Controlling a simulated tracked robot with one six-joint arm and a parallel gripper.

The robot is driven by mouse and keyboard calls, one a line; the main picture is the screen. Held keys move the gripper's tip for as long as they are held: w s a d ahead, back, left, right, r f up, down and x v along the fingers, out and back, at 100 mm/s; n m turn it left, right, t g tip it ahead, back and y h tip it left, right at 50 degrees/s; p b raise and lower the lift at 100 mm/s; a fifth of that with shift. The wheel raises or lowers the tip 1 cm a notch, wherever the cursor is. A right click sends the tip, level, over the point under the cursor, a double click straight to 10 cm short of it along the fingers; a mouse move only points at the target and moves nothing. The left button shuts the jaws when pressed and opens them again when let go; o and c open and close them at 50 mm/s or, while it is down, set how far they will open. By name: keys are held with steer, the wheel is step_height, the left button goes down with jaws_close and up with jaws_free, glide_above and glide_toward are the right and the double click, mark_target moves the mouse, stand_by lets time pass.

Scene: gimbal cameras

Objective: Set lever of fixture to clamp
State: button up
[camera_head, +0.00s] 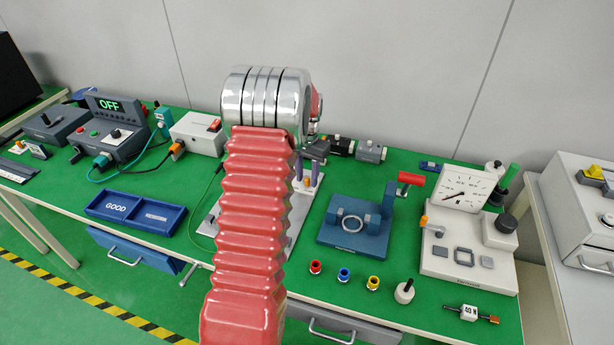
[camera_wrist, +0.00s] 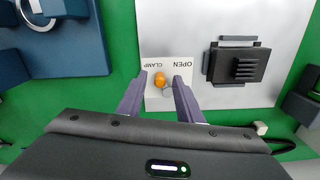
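The fixture is a light metal plate (camera_wrist: 220,25) with a dark ribbed block (camera_wrist: 245,64) on it, seen in the wrist view. A white label (camera_wrist: 152,69) reads OPEN and CLAMP upside down. A small lever with an orange knob (camera_wrist: 160,78) stands at the label, below the CLAMP word. My gripper (camera_wrist: 159,75) is open, its purple fingers on either side of the knob with gaps on both sides. In the head view my gripper (camera_head: 307,175) is over the plate (camera_head: 208,222), and my arm hides the lever and most of the fixture.
A blue block with a ring (camera_head: 355,225) and a red-handled part (camera_head: 411,179) stand right of the plate. A white gauge station (camera_head: 468,262) is farther right. A blue GOOD tray (camera_head: 135,212) lies to the left. Small coloured parts (camera_head: 344,274) line the front edge.

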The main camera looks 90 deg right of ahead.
steer(key=shift+c, duration=0.4)
jaws_close()
steer(key=shift+s+n, duration=0.25)
steer(key=shift+n, duration=0.55)
steer(key=shift+o, duration=0.4)
jaws_free()
